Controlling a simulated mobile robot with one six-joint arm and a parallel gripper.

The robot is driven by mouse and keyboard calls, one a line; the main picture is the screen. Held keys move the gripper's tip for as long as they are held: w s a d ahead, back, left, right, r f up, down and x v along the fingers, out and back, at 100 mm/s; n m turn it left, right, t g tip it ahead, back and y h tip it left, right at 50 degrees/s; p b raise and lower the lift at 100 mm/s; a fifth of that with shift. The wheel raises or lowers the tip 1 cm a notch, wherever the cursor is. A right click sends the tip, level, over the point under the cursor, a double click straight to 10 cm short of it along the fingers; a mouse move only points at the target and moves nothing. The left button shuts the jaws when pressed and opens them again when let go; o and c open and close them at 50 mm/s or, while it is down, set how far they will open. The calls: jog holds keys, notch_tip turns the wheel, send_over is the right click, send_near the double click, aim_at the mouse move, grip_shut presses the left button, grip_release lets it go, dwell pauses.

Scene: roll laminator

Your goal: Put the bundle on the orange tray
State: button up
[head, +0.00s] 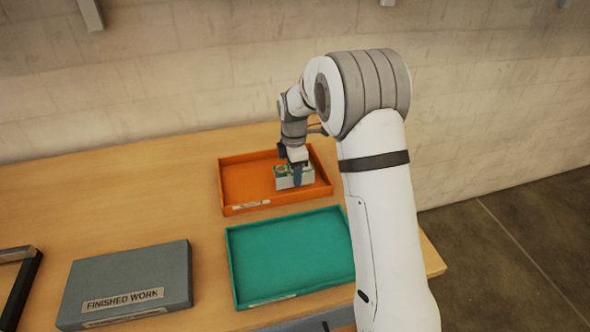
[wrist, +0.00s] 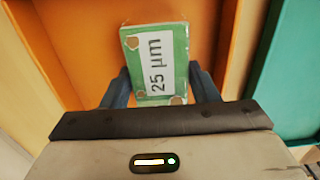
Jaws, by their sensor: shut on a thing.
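The bundle (head: 294,176) is a small block with a green top and pale sides. In the wrist view the bundle (wrist: 157,62) shows a white label reading "25 µm". My gripper (head: 297,172) is shut on it, with a blue finger on each side, and the wrist view shows the gripper (wrist: 160,88) too. The orange tray (head: 237,188) lies at the back right of the table. The bundle is within the tray's outline; I cannot tell whether it touches the tray floor. The orange tray also fills much of the wrist view (wrist: 88,50).
A teal tray (head: 290,255) lies just in front of the orange one. A grey box labelled "FINISHED WORK" (head: 130,280) is at the front left, with a dark frame (head: 22,285) beyond it at the left edge. The wooden table (head: 120,190) is clear at the back left.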

jog(key=shift+f, duration=0.2)
jog(key=shift+f, duration=0.1)
jog(key=o, duration=1.1)
notch_tip(320, 180, up, 12)
jog(key=b, duration=0.1)
jog(key=s+d+r+m+t, duration=0.1)
jog(key=s+d+r+m, duration=0.2)
jog(key=s+m, duration=0.3)
jog(key=s+d+r+m, duration=0.3)
jog(key=s+d, duration=0.1)
jog(key=s, duration=0.5)
jog(key=s+d+f+m, duration=0.1)
jog(key=s+m, duration=0.2)
jog(key=s, duration=0.2)
jog(key=s+d+f+m+t, duration=0.1)
jog(key=s+m, duration=0.3)
jog(key=s, duration=0.2)
jog(key=s+d+f+m+t, duration=0.1)
jog(key=s+d+m, duration=0.1)
jog(key=s+m, duration=0.2)
jog(key=shift+s+f, duration=0.2)
jog(key=shift+s, duration=0.4)
jog(key=shift+s+f, duration=0.15)
jog(key=shift+s, duration=0.45)
